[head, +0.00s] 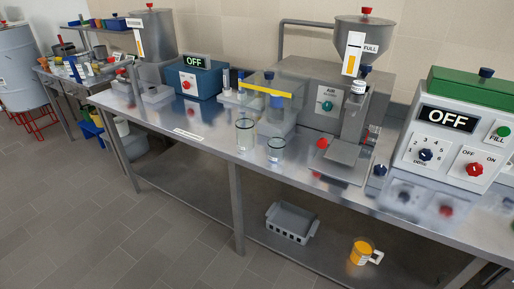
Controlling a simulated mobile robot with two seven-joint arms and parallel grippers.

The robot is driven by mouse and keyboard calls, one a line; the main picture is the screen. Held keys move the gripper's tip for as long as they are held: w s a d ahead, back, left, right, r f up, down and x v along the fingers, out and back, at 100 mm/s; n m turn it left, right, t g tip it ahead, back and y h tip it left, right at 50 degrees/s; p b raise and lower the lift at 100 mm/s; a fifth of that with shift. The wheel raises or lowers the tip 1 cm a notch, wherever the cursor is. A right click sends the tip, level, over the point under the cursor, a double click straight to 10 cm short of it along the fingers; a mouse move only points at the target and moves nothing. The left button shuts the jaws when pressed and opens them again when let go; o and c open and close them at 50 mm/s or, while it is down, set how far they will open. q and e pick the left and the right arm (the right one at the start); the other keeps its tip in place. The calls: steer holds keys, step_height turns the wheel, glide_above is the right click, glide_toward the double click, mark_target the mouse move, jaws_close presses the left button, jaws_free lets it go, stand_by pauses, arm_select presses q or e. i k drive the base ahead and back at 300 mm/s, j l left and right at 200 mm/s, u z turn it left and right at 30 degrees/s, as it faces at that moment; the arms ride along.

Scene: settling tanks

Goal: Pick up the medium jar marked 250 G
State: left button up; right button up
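Two clear open glass jars stand upright on the steel bench near its front edge. The taller jar (245,134) is on the left, and the shorter jar (276,150) is just right of it, apart from it. Any 250 G mark on them is too small to read. Neither of my grippers is in view.
The steel bench (205,143) also bears a blue box reading OFF (195,80), a yellow-barred guard (267,91), a hopper machine (330,100) and a grey control box (455,145). A grey crate (291,222) and an orange jug (362,250) are on the lower shelf.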

mark_target(277, 143)
steer(key=i+u, duration=0.35)
steer(key=i, duration=1.05)
